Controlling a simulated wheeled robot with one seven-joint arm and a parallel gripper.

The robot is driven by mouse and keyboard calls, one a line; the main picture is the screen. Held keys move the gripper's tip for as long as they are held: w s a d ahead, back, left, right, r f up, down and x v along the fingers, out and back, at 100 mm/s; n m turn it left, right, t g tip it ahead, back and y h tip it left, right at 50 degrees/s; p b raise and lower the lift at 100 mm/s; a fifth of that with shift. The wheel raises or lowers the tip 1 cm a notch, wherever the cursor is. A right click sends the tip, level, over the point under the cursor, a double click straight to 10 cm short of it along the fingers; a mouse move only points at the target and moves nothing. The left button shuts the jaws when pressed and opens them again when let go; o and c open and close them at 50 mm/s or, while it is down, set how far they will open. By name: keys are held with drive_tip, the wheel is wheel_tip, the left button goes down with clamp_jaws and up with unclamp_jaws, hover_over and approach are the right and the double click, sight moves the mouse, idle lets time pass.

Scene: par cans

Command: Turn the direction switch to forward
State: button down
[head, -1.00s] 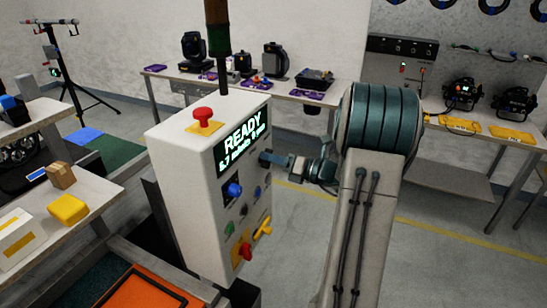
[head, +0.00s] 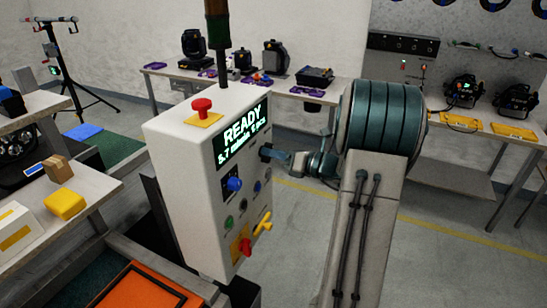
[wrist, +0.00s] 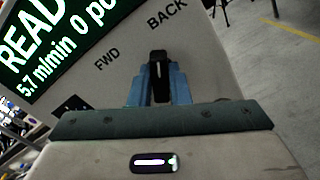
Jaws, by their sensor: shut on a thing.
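The direction switch is a small black knob (wrist: 158,60) with a white line, on the front of a pale control box (head: 185,200). In the wrist view the labels FWD (wrist: 107,58) and BACK (wrist: 167,18) sit to its upper left and above it. The white line points up in the picture, towards BACK. My gripper (wrist: 159,82) has its blue fingers closed on both sides of the knob. In the head view my gripper (head: 268,153) meets the box's front at the right of the screen; the fingers hide the knob there.
The box's screen (head: 241,130) reads READY. A red mushroom button (head: 202,105) is on top. Below my gripper are a blue knob (head: 234,184), small buttons, a red knob (head: 246,246) and a yellow lever (head: 264,222). The floor right of the box is clear.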

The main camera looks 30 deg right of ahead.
drive_tip(key=n+b, duration=0.7)
drive_tip(key=b, duration=0.1)
drive_tip(key=n+b, duration=0.6)
drive_tip(key=b, duration=0.3)
drive_tip(key=shift+s+a+f+n, duration=0.15)
drive_tip(key=shift+n, duration=0.25)
drive_tip(key=c, duration=1.4)
unclamp_jaws()
drive_tip(key=shift+o, duration=0.2)
drive_tip(key=shift+s, duration=0.1)
drive_tip(key=v, duration=1.3)
drive_tip(key=shift+s+d+b, duration=0.25)
drive_tip(key=shift+b, duration=0.2)
